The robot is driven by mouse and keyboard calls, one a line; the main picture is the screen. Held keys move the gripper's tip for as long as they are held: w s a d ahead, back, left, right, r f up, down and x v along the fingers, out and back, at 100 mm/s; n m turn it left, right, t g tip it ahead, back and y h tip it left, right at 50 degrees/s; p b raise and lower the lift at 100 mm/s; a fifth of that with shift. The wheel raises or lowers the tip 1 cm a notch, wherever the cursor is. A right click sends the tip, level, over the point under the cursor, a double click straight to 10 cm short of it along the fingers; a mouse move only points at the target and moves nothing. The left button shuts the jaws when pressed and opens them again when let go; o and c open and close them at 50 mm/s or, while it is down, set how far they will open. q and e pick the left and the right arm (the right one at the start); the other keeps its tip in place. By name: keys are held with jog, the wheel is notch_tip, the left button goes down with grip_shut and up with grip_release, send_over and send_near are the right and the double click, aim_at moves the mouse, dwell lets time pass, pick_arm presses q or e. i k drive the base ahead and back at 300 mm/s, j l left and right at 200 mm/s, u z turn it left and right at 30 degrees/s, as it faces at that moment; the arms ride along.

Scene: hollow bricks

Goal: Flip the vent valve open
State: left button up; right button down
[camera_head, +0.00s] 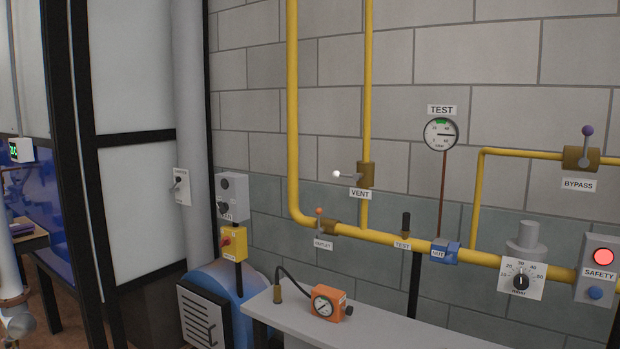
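The vent valve (366,175) is a brass body on the thin vertical yellow pipe (368,90), against the block wall. Its lever (348,174) points left, across the pipe, and ends in a white knob (336,174). A white VENT label (360,194) sits just below the lever. Neither of my grippers shows in the head view, and nothing touches the lever.
The outlet valve (328,226) with an orange knob and the black-handled TEST point (406,226) sit below on the main yellow pipe (380,238). A grey bench (390,331) carries an orange gauge box (328,305). Bypass valve (580,158) and SAFETY box (598,268) are at right.

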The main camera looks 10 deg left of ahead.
aim_at(358, 176)
jog(key=i+j, duration=0.2)
jog(key=i, duration=0.25)
jog(key=i+j+u, duration=0.1)
jog(key=i, duration=0.3)
jog(key=i+j, duration=0.25)
jog(key=i, duration=0.2)
